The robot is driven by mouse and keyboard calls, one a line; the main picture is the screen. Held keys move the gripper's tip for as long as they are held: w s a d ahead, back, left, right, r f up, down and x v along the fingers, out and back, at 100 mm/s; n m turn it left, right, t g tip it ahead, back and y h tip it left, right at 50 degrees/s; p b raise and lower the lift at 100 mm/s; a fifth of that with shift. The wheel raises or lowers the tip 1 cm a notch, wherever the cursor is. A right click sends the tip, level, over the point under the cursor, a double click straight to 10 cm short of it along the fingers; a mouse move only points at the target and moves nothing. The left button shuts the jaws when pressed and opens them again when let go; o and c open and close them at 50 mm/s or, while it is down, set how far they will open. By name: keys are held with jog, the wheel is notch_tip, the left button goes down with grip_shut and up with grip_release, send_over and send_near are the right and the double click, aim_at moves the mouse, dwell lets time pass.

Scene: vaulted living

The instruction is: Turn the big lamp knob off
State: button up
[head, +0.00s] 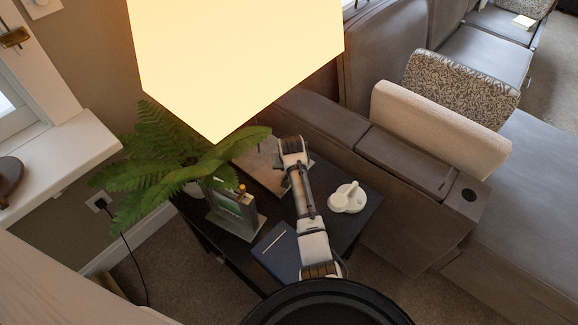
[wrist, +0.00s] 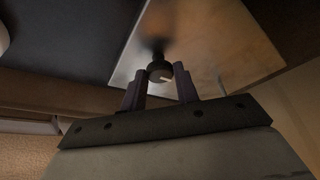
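The big lamp's shade (head: 235,60) glows bright yellow in the head view. Its base plate (head: 262,162) lies on the dark side table, partly behind my arm; in the wrist view the base (wrist: 205,35) is a shiny metal slab. A dark round knob (wrist: 159,71) with a pale mark stands on the base. My gripper (wrist: 160,72) has its two fingers apart, one on each side of the knob at the tips. Whether they touch it is unclear. In the head view the fingers are hidden by my wrist.
A fern (head: 165,150) and a framed picture (head: 232,208) stand left of my arm. A white charger-like object (head: 347,198) stands to its right, a dark blue book (head: 277,255) near its base. The sofa (head: 400,190) borders the table on the right.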

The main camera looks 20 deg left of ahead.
jog(key=shift+c, duration=1.3)
jog(key=n+g+y, duration=0.1)
jog(key=n, duration=0.3)
jog(key=shift+w+d, duration=0.1)
jog(key=shift+w, duration=0.05)
jog(key=n, duration=0.2)
jog(key=n+g+y+b, duration=0.1)
jog(key=n, duration=0.1)
jog(key=shift+w+d+n, duration=0.1)
jog(key=shift+w+n, duration=0.05)
jog(key=shift+n, duration=0.15)
jog(key=n+g+b, duration=0.1)
jog(key=n+b, duration=0.1)
jog(key=n+g+b, duration=0.1)
jog(key=n+b, duration=0.1)
jog(key=n, duration=0.1)
jog(key=shift+w+f+g+y, duration=0.15)
jog(key=shift+w+g+y, duration=0.05)
jog(key=shift+g+y, duration=0.1)
jog(key=shift+w+n+g+b, duration=0.1)
jog(key=shift+n+g+b, duration=0.6)
jog(key=shift+n+b, duration=1.15)
jog(key=shift+r+n, duration=0.2)
jog(key=shift+n, duration=0.25)
